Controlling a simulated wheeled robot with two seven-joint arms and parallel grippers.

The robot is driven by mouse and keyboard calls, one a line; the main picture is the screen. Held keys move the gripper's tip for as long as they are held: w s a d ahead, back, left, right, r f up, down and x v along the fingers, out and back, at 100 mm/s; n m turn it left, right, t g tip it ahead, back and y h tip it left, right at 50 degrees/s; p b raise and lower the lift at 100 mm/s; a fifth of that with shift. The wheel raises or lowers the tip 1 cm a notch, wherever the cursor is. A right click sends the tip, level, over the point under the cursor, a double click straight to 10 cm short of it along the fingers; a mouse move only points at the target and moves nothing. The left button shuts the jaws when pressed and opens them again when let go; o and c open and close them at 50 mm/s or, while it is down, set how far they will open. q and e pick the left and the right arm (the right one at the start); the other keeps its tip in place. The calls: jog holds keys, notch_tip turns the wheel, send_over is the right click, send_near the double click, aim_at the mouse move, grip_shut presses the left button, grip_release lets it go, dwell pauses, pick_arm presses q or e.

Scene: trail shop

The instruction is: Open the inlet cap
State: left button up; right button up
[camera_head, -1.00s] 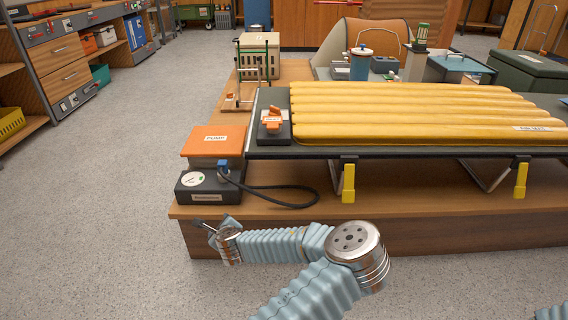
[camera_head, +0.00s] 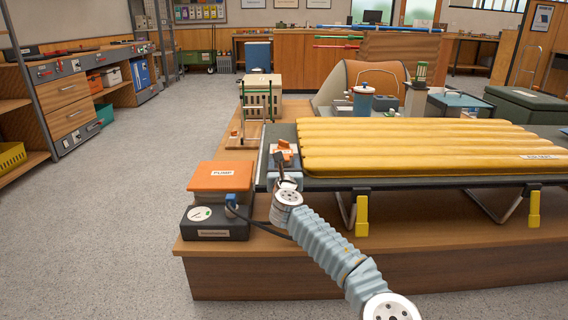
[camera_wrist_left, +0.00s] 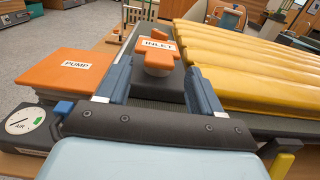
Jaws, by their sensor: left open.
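The orange inlet cap (camera_head: 284,146) sits on a dark block at the left end of the yellow air mattress (camera_head: 410,145). In the left wrist view the cap (camera_wrist_left: 157,62) shows an INLET label and looks closed on its block (camera_wrist_left: 158,92). My left gripper (camera_head: 284,160) is open and empty, just in front of the cap. In the left wrist view its two blue fingers (camera_wrist_left: 158,48) lie to the left and right of the cap, with gaps visible; I cannot tell whether either touches. My right gripper is not in view.
An orange pump box (camera_head: 222,177) and a dark gauge unit (camera_head: 214,222) with a black hose stand left of the mattress on the wooden platform (camera_head: 350,273). A small wooden frame (camera_head: 250,115) stands behind. The grey floor at left is clear.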

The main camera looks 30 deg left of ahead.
pick_arm(q)
jog(key=shift+x, duration=1.5)
jog(key=c, duration=1.1)
